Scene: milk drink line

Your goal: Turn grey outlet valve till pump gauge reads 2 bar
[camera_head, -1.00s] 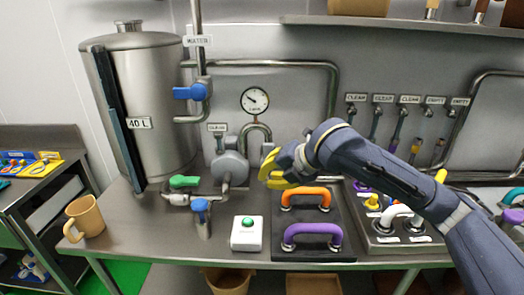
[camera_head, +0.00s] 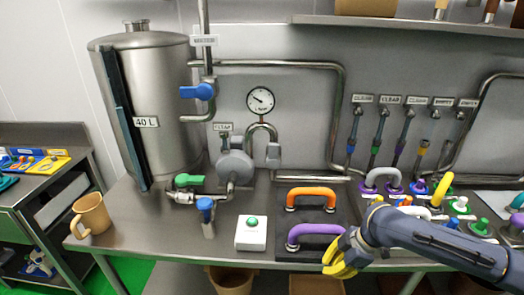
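The round white pump gauge (camera_head: 260,101) is on the back wall above the grey pump (camera_head: 235,164). Its dark needle slants to the upper left, but the scale is too small to read. A grey upright piece (camera_head: 274,154) is on the curved pipe right of the pump; it may be the grey outlet valve, but its setting is unclear. My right gripper (camera_head: 338,260), with yellow fingers, is at the bench's front beside the purple handle, apart from the pump and pipe. Its finger gap is unclear. My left gripper is out of view.
An orange handle (camera_head: 312,193) and a purple handle (camera_head: 314,231) sit on a dark mat. A white box with a green button (camera_head: 251,233), blue valves (camera_head: 197,91) and a green valve (camera_head: 188,180) are left. A tan mug (camera_head: 91,213) is at the left edge.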

